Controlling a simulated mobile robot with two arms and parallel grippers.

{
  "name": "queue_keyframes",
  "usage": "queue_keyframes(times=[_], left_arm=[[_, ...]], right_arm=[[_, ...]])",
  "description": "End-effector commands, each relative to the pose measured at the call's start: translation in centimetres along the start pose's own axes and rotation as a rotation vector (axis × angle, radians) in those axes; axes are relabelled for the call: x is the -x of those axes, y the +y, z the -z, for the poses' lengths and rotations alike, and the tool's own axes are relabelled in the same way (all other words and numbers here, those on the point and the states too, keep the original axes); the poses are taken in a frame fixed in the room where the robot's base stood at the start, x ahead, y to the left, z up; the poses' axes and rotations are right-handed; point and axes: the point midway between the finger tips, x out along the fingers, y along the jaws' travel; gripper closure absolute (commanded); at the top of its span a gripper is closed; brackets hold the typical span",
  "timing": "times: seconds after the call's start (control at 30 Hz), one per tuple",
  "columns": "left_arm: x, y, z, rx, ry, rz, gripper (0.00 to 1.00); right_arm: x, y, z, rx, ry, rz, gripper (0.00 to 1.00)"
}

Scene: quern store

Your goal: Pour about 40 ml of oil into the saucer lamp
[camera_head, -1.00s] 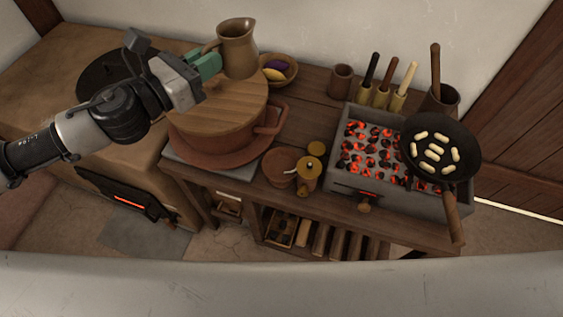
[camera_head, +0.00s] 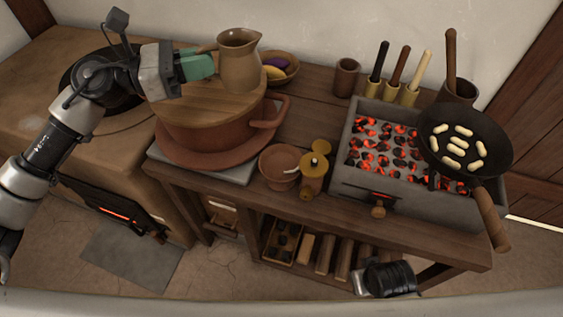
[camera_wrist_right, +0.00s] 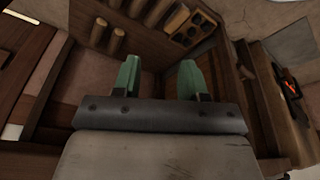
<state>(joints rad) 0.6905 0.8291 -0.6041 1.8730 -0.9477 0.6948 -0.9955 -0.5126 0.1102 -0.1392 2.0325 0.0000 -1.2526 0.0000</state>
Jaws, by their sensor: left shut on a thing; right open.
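My left gripper (camera_head: 205,66) is shut on the handle of a tan clay jug (camera_head: 240,62). The jug is upright in front of the back wall, its base overlapping the far edge of a wooden lid; I cannot tell whether it touches the lid. Its contents are hidden. A small brown bowl (camera_head: 280,180) with a pale strip inside stands at the table's front; it may be the saucer lamp, but I cannot tell surely. A brass vessel (camera_head: 312,183) with a round cap stands beside it. My right gripper (camera_wrist_right: 158,78) is open and empty, low near the table's lower shelf.
The wooden lid (camera_head: 205,108) covers a large clay pot (camera_head: 200,140). A grill with glowing coals (camera_head: 350,178) and a pan (camera_head: 498,150) of pale pieces stand right. A vegetable bowl (camera_head: 284,80) is behind the jug. Bare tabletop (camera_head: 310,105) lies between pot and grill.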

Motion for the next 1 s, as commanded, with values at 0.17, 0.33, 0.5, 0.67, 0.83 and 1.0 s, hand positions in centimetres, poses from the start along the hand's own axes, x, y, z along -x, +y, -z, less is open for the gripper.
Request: queue_keyframes(times=[0.17,0.33,0.5,0.67,0.83,1.0], left_arm=[[1.4,0.5,3.7,-0.004,-0.007,0.149,1.00],[3.2,0.7,5.7,-0.006,-0.005,0.272,1.00],[3.9,0.6,5.4,-0.007,-0.002,0.318,1.00],[3.9,0.6,5.3,-0.007,-0.001,0.318,1.00],[3.9,0.6,5.4,-0.007,-0.001,0.318,1.00],[3.9,0.6,5.4,-0.007,-0.001,0.317,1.00]], right_arm=[[0.7,0.1,-0.1,-0.003,0.029,-0.005,0.57],[2.8,0.0,0.3,-0.003,0.104,-0.006,0.57],[5.0,-0.3,3.5,0.003,0.293,0.001,0.57],[5.3,-0.4,4.5,0.005,0.350,0.004,0.57],[5.4,-0.5,4.7,0.005,0.363,0.005,0.57],[5.3,-0.5,4.7,0.005,0.362,0.005,0.57]])
